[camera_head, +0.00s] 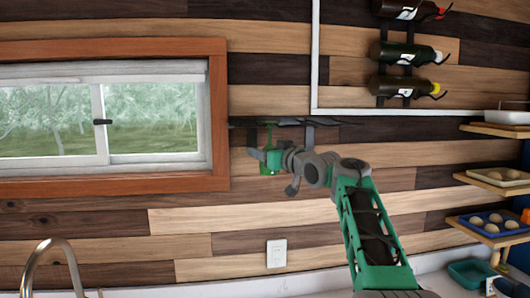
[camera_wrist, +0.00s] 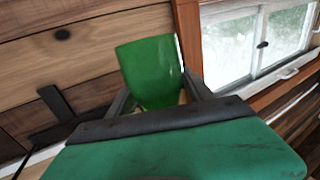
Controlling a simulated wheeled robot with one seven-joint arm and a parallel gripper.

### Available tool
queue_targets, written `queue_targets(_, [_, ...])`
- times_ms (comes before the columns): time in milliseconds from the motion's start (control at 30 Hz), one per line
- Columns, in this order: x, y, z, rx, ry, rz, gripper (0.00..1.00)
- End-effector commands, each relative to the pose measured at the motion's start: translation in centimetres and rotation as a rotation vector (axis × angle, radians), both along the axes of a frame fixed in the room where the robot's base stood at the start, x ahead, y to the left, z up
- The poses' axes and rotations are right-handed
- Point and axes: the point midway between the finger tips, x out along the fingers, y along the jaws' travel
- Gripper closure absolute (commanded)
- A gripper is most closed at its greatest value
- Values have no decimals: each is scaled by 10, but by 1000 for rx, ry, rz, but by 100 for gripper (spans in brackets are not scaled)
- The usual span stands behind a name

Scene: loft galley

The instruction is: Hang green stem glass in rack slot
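The green stem glass (camera_head: 270,168) hangs upside down in the head view, bowl low and its thin stem rising toward the dark rack (camera_head: 290,122) on the wall. My gripper (camera_head: 264,157) is at the bowl, just below the rack. In the wrist view the green bowl (camera_wrist: 150,68) stands between the two dark fingers of my gripper (camera_wrist: 160,98), which appear closed on its sides. The foot of the glass is too small to tell whether it sits in a slot. A dark bar, seemingly of the rack, shows in the wrist view (camera_wrist: 55,118).
A window (camera_head: 105,115) is left of the rack. Wine bottles (camera_head: 405,53) hang on the wall at upper right. Shelves with a blue tray (camera_head: 490,232) stand at the right. A tap (camera_head: 52,245) rises at lower left.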

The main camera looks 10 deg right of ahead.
Motion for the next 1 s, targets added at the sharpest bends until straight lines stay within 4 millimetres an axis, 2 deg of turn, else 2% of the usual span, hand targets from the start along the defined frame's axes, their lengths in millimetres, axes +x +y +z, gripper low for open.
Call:
queue_targets(167, [0,0,0,0,0,0,26])
queue_targets(467, [-5,-3,-3,0,1,-1,26])
queue_targets(700, [-49,-21,-5,-1,-3,-4,26])
queue_targets(867, [-69,-29,-3,0,1,-2,26])
queue_targets(933, [-75,-27,-8,-2,24,-11,26])
queue_targets(1000, [-83,-22,-24,-7,82,-35,26])
